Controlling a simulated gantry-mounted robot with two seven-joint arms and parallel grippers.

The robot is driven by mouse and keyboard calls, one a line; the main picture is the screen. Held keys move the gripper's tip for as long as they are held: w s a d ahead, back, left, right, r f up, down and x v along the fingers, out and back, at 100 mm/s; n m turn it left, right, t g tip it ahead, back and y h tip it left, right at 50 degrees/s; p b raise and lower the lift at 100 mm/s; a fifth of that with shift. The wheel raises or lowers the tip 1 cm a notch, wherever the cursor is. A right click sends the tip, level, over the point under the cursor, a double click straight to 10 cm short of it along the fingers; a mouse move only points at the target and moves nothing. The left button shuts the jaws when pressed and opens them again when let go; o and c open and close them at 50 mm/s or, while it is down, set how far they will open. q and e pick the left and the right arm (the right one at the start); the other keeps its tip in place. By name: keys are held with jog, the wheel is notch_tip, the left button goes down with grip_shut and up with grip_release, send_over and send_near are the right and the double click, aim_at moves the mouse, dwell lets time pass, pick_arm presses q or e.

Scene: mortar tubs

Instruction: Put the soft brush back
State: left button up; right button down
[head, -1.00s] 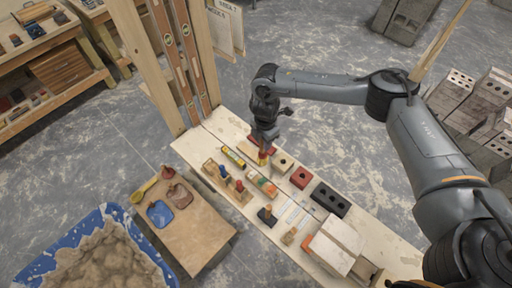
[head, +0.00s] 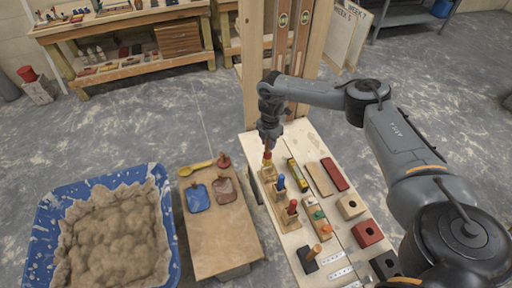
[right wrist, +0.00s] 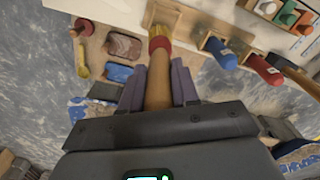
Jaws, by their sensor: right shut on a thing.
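My right gripper (head: 269,143) is shut on the soft brush (head: 267,157), which has a red and yellow part below the jaws. In the right wrist view the brush's wooden handle (right wrist: 157,92) is between the fingers, with a red band near its far end. The brush is at the far end of the wooden rack (head: 290,217); I cannot tell whether its tip is inside a slot. A blue-handled tool (head: 281,183) and a red-handled tool (head: 292,207) stand in the rack, nearer the front. My left gripper is out of view.
A yellow level (head: 298,174), red block (head: 334,174) and several bricks lie right of the rack. A low board (head: 225,245) with blue and brown pieces stands left, beside a blue mortar tub (head: 172,230). Wooden posts (head: 250,70) rise behind.

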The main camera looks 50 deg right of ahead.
jog(key=f, duration=0.1)
jog(key=f+b, duration=0.1)
jog(key=s+d+f+b, duration=0.1)
jog(key=shift+s+f, duration=0.1)
jog(key=shift+f, duration=0.05)
jog(key=shift+f+b, duration=0.75)
jog(key=shift+b, duration=0.05)
notch_tip(320, 180, down, 3)
jog(key=b, duration=0.3)
jog(key=shift+f+b, duration=0.2)
jog(key=shift+b, duration=0.2)
jog(key=shift+f, duration=0.9)
pick_arm(q)
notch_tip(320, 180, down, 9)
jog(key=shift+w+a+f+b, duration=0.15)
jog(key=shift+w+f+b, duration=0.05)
jog(key=shift+b, duration=0.25)
pick_arm(e)
jog(key=shift+f, duration=0.7)
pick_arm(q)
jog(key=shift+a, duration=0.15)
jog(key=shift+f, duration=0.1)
pick_arm(e)
jog(key=shift+f, duration=0.5)
jog(key=c, duration=0.8)
grip_release()
